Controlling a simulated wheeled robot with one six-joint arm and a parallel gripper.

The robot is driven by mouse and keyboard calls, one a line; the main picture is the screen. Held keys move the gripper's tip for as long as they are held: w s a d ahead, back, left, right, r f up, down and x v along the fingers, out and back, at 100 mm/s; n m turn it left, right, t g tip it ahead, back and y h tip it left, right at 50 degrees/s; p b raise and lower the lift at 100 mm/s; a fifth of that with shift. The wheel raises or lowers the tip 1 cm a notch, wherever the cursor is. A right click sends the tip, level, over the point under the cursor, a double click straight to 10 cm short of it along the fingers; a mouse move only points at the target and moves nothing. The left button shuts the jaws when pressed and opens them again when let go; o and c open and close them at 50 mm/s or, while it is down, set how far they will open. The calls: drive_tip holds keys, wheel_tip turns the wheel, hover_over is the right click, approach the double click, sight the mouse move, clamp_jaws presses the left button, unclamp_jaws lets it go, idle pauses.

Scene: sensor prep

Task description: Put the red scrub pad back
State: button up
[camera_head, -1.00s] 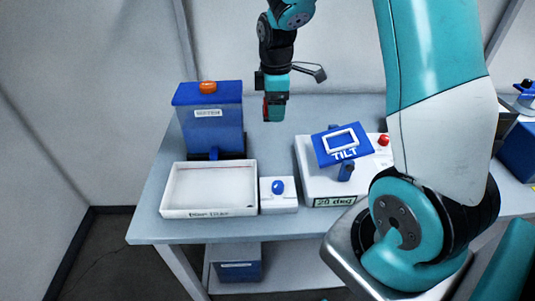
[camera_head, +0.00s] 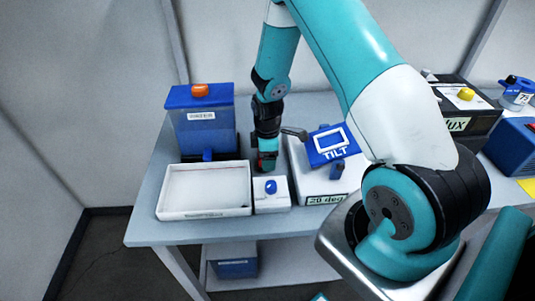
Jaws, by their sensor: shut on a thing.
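My gripper (camera_head: 267,163) points down, low over the table, just behind the small white box with the blue knob (camera_head: 271,187). Most of the pad is hidden by the gripper. I cannot tell whether the pad touches the table or the box.
A white open tray (camera_head: 205,213) stands left of the box. A blue-lidded bin with an orange knob (camera_head: 200,92) is behind it. The TILT unit (camera_head: 322,190) stands close on the right. A black box with a yellow knob (camera_head: 465,95) is farther right.

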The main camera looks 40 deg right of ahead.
drive_tip(key=shift+f, duration=0.15)
drive_tip(key=o, duration=0.9)
wheel_tip(320, 180, up, 12)
drive_tip(key=b, duration=0.2)
drive_tip(key=s+a+r+m+y, duration=0.2)
drive_tip(key=s+a+r, duration=0.4)
drive_tip(key=a+r, duration=0.55)
drive_tip(key=s+a+r+m+y, duration=0.1)
drive_tip(key=s+a+r, duration=0.1)
drive_tip(key=s+a, duration=0.3)
drive_tip(key=s+a+r+m+y, duration=0.1)
drive_tip(key=s+a+r, duration=0.2)
drive_tip(key=s+a, duration=0.3)
drive_tip(key=s, duration=0.5)
drive_tip(key=shift+a, duration=0.2)
